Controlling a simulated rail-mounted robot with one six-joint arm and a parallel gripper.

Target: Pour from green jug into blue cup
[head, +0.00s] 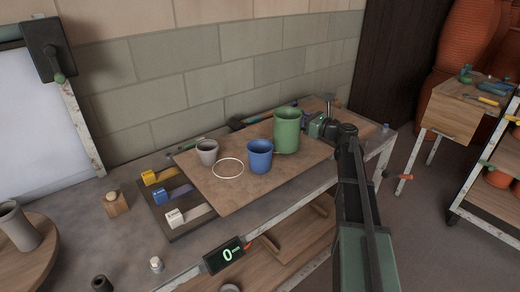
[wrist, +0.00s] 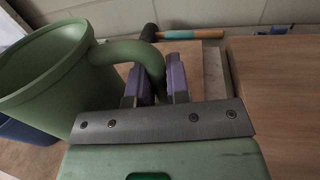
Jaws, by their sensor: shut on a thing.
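The green jug (head: 287,131) stands upright towards the right of the brown board in the head view. In the wrist view the jug (wrist: 45,80) is on the left, its handle reaching to my gripper. My gripper (wrist: 163,80) is shut on the handle between its purple-grey pads. In the head view my gripper (head: 314,127) is just right of the jug, partly hidden. I cannot tell whether the jug touches the board. The blue cup (head: 260,157) stands on the board, left of and nearer than the jug. A little of its blue shows behind the jug in the wrist view (wrist: 12,132).
A grey cup (head: 207,152) and a white ring mark (head: 228,168) are on the board (head: 235,197), left of the blue cup. Yellow, blue and white blocks lie on a dark tray (head: 193,226). A display (head: 224,256) reading 0 is at the table's front edge. A hammer lies behind.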

